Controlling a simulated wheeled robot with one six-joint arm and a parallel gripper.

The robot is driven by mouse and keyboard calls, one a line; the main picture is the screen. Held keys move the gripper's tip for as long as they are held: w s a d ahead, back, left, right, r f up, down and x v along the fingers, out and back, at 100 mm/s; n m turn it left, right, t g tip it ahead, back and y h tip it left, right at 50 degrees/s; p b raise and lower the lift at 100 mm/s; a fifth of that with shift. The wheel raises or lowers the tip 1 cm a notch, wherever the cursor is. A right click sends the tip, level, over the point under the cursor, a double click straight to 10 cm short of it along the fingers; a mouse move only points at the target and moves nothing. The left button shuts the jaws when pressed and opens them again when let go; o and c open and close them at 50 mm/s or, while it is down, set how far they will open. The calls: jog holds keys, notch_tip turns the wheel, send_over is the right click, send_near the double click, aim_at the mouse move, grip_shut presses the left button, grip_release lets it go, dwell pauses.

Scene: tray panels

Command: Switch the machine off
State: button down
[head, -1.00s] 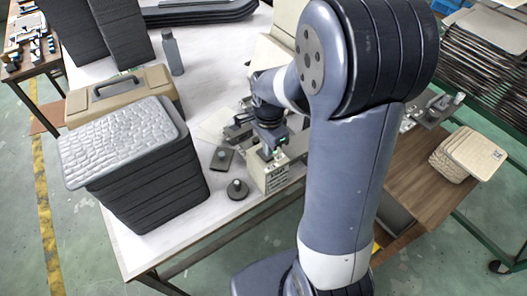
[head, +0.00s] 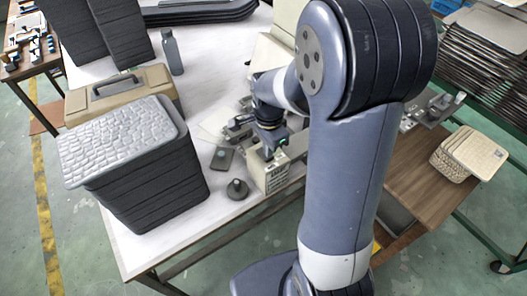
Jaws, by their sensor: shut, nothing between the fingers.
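The machine is a beige unit on the white table, partly behind my arm. Its front box (head: 271,180) stands at the table's near edge, with small markings on its face. My gripper (head: 270,153) is shut and empty, pointing down at the top of this box. A small green spot shows beside the fingers. Whether the fingers touch the box, I cannot tell. The switch itself cannot be made out; the gripper covers part of the box top.
A stack of dark panels with a pale textured top (head: 118,140) stands on the left. A beige toolbox (head: 120,92) and grey bottle (head: 172,53) are behind it. A dark round knob-like piece (head: 237,189) lies left of the box. Beige trays (head: 474,153) sit on the right.

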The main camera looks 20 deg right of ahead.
jog(key=shift+f+b, duration=0.3)
jog(key=shift+f, duration=0.2)
jog(key=shift+r, duration=0.1)
jog(key=shift+r+p, duration=2.9)
jog(key=shift+r, duration=0.65)
jog(key=shift+f, duration=0.1)
jog(key=shift+f, duration=0.15)
notch_tip(320, 180, down, 7)
jog(key=b, duration=0.6)
jog(key=shift+r, duration=0.25)
